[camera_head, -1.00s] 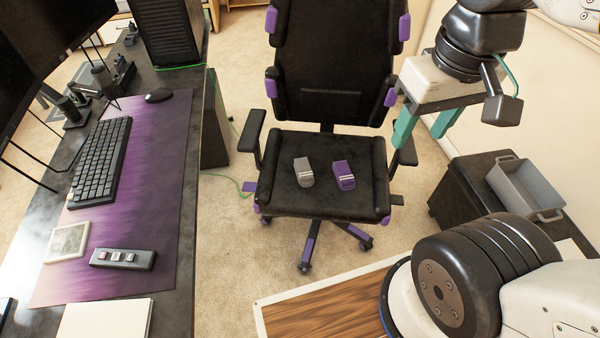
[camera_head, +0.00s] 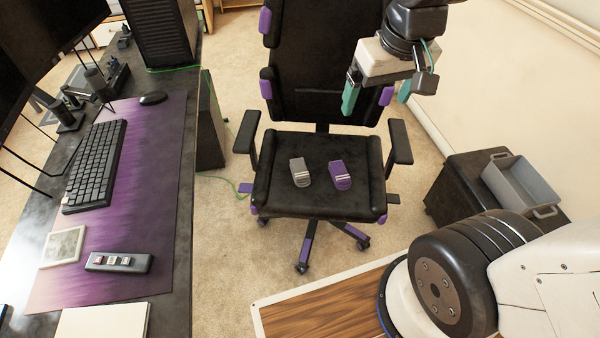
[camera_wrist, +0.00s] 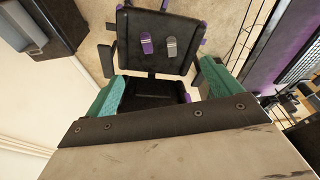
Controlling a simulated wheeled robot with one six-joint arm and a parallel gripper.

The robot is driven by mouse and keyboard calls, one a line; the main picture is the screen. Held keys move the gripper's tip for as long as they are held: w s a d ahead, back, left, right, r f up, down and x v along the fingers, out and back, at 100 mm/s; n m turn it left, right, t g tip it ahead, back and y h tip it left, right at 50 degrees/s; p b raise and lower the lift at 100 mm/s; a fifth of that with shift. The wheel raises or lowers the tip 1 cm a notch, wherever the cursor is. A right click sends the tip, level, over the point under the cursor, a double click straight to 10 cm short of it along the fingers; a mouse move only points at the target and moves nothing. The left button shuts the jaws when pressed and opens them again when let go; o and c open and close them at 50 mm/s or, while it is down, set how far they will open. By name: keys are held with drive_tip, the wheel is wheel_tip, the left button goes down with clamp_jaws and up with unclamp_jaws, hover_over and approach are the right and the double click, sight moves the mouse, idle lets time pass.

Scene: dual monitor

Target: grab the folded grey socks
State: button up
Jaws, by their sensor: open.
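The folded grey socks (camera_head: 300,172) lie on the left part of the black chair seat (camera_head: 290,202). In the wrist view the grey socks (camera_wrist: 172,48) are at the upper middle, with the purple socks (camera_wrist: 147,44) to their left. The purple socks (camera_head: 340,175) lie on the same seat, a short way to the right of the grey ones. My gripper (camera_head: 377,98) has two teal fingers spread wide. It is empty and above the right side of the chair, apart from both pairs of socks. Its fingers also show in the wrist view (camera_wrist: 160,92).
The chair's backrest (camera_head: 322,60) rises behind the seat, with armrests (camera_head: 398,142) on both sides. A desk with a keyboard (camera_head: 95,165) stands at left. A grey bin (camera_head: 522,183) sits on a dark cabinet at right. The seat around the socks is clear.

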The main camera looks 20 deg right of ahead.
drive_tip(key=w+f+t, duration=0.1)
drive_tip(key=w+f, duration=0.4)
drive_tip(key=w, duration=0.4)
drive_tip(key=w+f+t, duration=0.1)
drive_tip(key=w+f, duration=0.4)
drive_tip(key=w, duration=0.4)
drive_tip(key=n+t, duration=0.1)
drive_tip(key=t, duration=0.4)
hover_over(301, 170)
drive_tip(key=s+d, duration=0.2)
drive_tip(key=s, duration=0.1)
wheel_tip(301, 170, down, 30)
drive_tip(key=s+f, duration=0.1)
drive_tip(key=f, duration=0.3)
drive_tip(key=s+f+t, duration=0.1)
drive_tip(key=s+f, duration=0.1)
drive_tip(key=f, duration=0.3)
drive_tip(key=s+a+f+t+y, duration=0.1)
drive_tip(key=f, duration=0.3)
drive_tip(key=shift+s+f, duration=0.15)
drive_tip(key=shift+s, duration=0.25)
drive_tip(key=x, duration=0.7)
drive_tip(key=shift+w+a, duration=0.3)
drive_tip(key=shift+w, duration=0.15)
drive_tip(key=c, duration=1)
